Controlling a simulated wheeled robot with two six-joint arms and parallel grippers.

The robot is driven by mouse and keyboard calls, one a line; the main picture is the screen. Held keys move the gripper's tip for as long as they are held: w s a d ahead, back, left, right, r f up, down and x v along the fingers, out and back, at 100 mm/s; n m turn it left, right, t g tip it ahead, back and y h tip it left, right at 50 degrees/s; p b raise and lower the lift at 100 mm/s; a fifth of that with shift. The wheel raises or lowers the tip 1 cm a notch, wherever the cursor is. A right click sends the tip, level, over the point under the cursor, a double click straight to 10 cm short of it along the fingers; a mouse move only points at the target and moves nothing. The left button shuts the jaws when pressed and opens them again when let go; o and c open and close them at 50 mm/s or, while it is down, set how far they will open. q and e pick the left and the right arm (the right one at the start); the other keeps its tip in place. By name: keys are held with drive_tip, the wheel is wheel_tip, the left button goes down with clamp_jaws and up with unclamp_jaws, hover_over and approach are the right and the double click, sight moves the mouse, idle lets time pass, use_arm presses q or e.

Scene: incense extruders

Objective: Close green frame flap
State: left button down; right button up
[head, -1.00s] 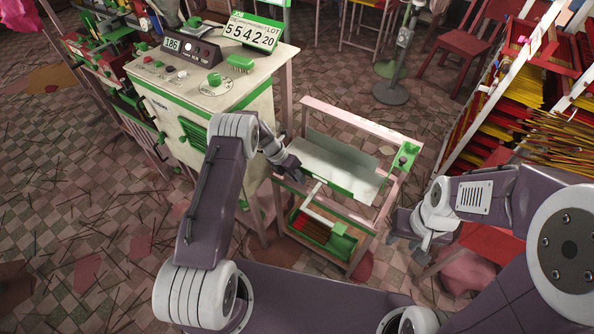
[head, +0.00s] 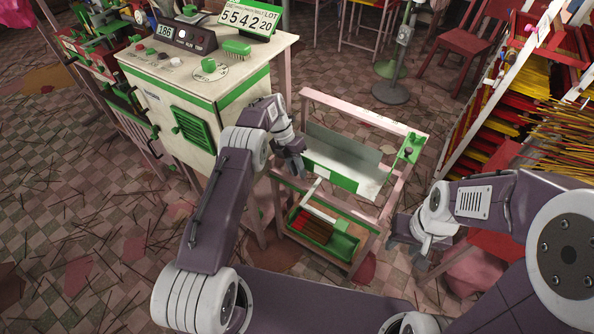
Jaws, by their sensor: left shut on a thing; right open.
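The pink frame (head: 365,116) stands on the floor in the middle of the head view. It holds a pale trough-like panel (head: 372,176) with a grey upright plate (head: 340,148) behind it. The green flap (head: 332,175) runs along the panel's front edge. My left gripper (head: 297,168) is at the left end of the flap and shut on it; its fingertips are partly hidden. My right gripper (head: 405,240) is open and empty, to the right of the frame and apart from it.
A white and green machine (head: 170,100) with a sign (head: 248,17) stands at the left, close to my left arm. Below the flap is a green tray (head: 342,243) with red sticks. A rack of incense sticks (head: 500,110) and a red chair (head: 465,47) stand at the right.

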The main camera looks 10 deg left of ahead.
use_arm(q)
drive_tip(key=c, duration=1.3)
unclamp_jaws()
drive_tip(key=shift+w+f, duration=0.1)
